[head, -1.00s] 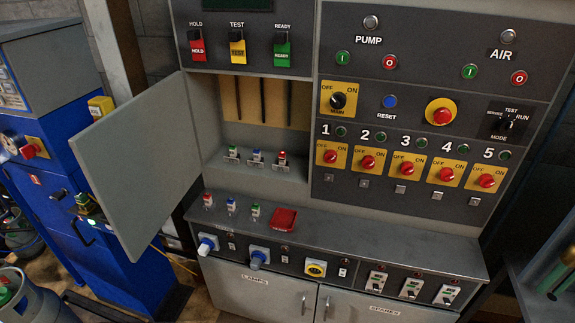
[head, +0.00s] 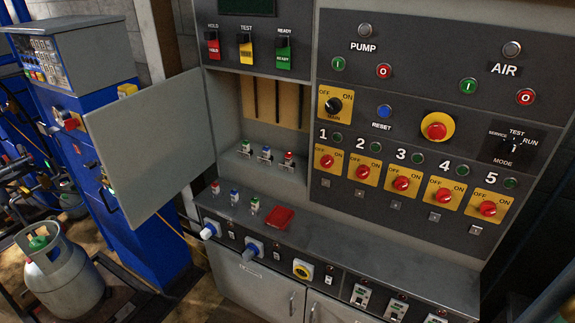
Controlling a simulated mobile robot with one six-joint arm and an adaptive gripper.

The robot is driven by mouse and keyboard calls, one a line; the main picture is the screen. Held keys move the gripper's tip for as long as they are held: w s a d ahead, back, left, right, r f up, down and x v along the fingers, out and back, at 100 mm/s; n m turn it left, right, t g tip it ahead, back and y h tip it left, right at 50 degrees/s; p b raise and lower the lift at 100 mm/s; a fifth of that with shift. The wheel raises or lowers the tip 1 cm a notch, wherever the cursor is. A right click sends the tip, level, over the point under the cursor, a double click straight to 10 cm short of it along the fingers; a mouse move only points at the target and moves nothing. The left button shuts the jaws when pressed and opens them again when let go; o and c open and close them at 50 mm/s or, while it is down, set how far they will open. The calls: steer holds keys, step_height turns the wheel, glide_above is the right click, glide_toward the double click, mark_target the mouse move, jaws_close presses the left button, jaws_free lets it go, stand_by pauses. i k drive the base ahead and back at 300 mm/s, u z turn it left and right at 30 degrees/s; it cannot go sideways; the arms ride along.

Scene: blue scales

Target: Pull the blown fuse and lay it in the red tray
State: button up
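Three fuses stand in a row in holders inside the open compartment: a green-topped fuse (head: 246,147), a blue-topped fuse (head: 265,153) and a red-topped fuse (head: 288,158). I cannot tell from this view which one is blown. Three more fuses stand on the ledge below: red-topped (head: 215,188), blue-topped (head: 234,197) and green-topped (head: 254,205). The red tray (head: 278,218) lies on the ledge just right of them and looks empty. My gripper is not in view.
The grey compartment door (head: 150,145) stands open to the left. A grey gas cylinder (head: 65,278) and a blue cabinet (head: 140,235) are at left. Blue and white plugs (head: 254,249) stick out below the ledge (head: 370,255). The ledge right of the tray is clear.

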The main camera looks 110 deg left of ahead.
mark_target(289, 157)
steer(key=u, duration=3.35)
steer(key=i, duration=0.95)
steer(key=z, duration=0.1)
